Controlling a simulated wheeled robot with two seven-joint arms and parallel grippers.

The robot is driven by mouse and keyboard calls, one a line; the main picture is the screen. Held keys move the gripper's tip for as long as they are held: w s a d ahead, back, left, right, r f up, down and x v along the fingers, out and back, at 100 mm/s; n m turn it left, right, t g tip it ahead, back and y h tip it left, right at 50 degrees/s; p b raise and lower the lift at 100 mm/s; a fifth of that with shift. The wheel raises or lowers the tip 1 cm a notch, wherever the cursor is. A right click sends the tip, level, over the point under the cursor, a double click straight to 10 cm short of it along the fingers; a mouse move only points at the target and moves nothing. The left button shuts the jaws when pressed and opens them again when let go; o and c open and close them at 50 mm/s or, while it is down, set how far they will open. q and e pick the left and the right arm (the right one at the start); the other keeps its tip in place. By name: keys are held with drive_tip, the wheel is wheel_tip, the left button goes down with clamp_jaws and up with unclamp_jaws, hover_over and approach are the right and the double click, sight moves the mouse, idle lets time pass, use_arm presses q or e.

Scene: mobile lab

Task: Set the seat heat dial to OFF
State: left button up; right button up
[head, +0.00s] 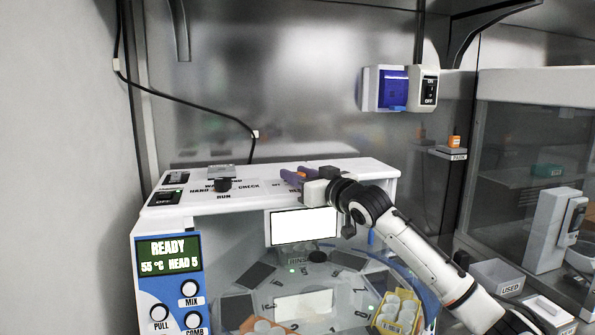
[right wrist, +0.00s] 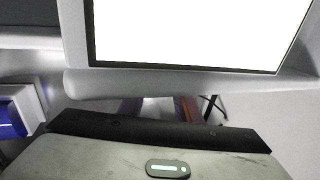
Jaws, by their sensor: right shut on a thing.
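The right gripper (head: 298,178) is at the right part of the white machine's top panel (head: 160,207), its purple fingers low over the panel. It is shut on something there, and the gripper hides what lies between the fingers. Part of a label starting "HE" and a small "OFF" mark show beside it, so the seat heat dial seems to be under the gripper; its pointer direction cannot be seen. In the right wrist view the fingers (right wrist: 158,108) show only partly, beyond the dark gripper body. My left gripper is not in view.
Another black dial (head: 222,185) with a "RUN" label sits left on the panel, near switches (head: 168,197). A white screen (head: 304,227) hangs below the panel, above a round deck. A wall switch box (head: 400,89) is behind.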

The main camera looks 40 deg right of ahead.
drive_tip(key=shift+n+y, duration=0.7)
drive_tip(key=shift+y, duration=0.4)
drive_tip(key=o, duration=1.1)
drive_tip(key=shift+c, duration=0.2)
drive_tip(key=shift+s+f, duration=0.2)
drive_tip(key=shift+s, duration=0.2)
drive_tip(key=s+b, duration=0.3)
drive_tip(key=s, duration=0.6)
drive_tip(key=shift+s+a+r, duration=0.15)
drive_tip(key=shift+s+a, duration=0.1)
